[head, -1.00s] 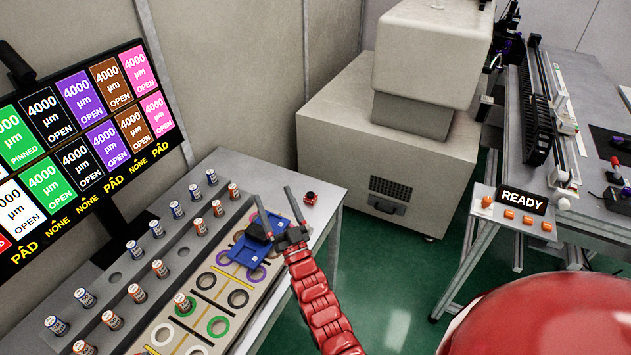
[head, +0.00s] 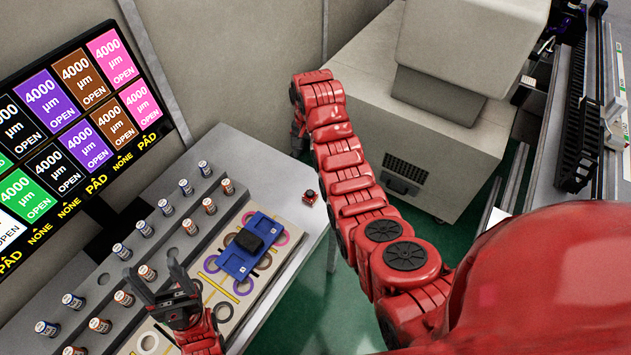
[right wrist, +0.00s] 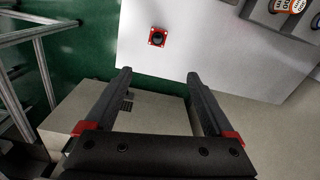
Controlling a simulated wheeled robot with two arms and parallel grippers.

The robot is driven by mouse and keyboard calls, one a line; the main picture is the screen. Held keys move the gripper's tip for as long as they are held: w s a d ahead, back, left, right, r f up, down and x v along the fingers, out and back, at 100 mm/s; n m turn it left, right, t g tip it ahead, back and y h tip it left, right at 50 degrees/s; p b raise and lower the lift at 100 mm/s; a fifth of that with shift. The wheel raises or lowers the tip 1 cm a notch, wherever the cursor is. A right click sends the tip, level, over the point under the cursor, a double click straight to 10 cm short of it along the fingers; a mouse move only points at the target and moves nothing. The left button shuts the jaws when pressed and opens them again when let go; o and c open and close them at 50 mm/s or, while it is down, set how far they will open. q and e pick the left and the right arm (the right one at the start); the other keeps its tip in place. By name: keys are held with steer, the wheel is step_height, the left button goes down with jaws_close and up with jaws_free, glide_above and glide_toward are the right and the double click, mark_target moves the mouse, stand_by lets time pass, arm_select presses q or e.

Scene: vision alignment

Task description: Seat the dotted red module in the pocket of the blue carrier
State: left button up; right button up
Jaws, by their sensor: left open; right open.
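The red module (head: 311,197) lies on the grey table top, right of the blue carrier. In the right wrist view the module (right wrist: 157,37) has a dark round middle and pale dots at its corners. The blue carrier (head: 234,262) lies on the patterned board with a black block (head: 249,241) at its middle; its pocket is not clear. My left gripper (head: 155,272) is open and empty, left of and nearer than the carrier. My right gripper (head: 298,137) is mostly hidden by its arm; in the right wrist view it (right wrist: 158,74) is open and empty, with the module beyond its fingertips.
A grey rack (head: 180,245) of several small cylinders runs left of the board (head: 222,303). A screen (head: 75,125) stands behind it. A large beige machine (head: 400,120) stands beyond the table's right edge. The table (head: 240,160) is clear around the module.

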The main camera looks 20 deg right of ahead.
steer(key=b, duration=0.6)
glide_toward(311, 192)
step_height(311, 192, down, 3)
steer(key=shift+w+f, duration=0.2)
steer(key=shift+a+f, duration=0.1)
steer(key=shift+f, duration=0.4)
step_height(311, 192, down, 5)
steer(key=shift+s+r+b, duration=0.1)
steer(key=shift+r+b, duration=0.1)
steer(key=shift+b, duration=0.65)
steer(key=shift+r, duration=0.1)
jaws_close()
